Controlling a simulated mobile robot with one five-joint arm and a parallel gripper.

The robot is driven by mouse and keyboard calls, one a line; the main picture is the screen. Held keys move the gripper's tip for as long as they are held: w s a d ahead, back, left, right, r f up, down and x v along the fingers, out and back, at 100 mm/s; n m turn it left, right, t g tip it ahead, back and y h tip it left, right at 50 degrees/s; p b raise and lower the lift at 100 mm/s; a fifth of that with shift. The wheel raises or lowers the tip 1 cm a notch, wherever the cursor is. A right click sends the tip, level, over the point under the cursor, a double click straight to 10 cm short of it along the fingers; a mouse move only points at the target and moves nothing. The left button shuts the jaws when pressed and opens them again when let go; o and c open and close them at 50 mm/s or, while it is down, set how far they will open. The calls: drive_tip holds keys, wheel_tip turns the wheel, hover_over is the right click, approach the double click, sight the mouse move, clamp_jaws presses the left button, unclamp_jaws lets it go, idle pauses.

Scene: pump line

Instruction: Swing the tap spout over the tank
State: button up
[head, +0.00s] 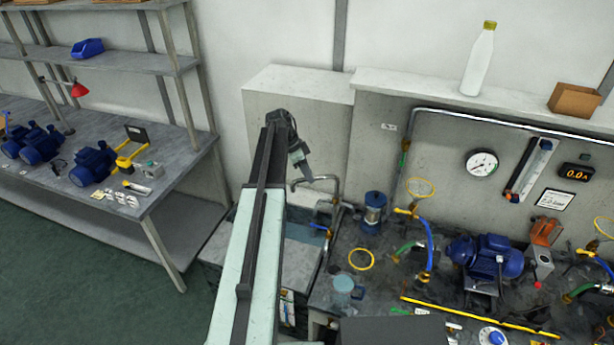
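The tap spout (325,179) is a thin grey metal pipe bent over at the top. It stands behind the tank and its free end points left, toward the tip of my gripper. The tank (302,255) is a grey box below and in front of the spout, partly hidden by my arm. My gripper (306,177) hangs down from the far end of my arm, just above or beside the spout's upper bend. I cannot tell whether it touches the spout. Its fingers are too small and dark to show a gap.
A blue cylinder (373,208) stands right of the tap. A yellow ring (361,260), hoses and a blue pump (485,256) crowd the dark bench. A pale wall block (297,100) rises behind my gripper. A workbench (75,165) with blue motors stands left, across open floor.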

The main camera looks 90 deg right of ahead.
drive_tip(key=shift+w, duration=0.1)
drive_tip(key=p+v, duration=0.7)
drive_tip(key=shift+r, duration=0.35)
drive_tip(key=shift+w, duration=0.15)
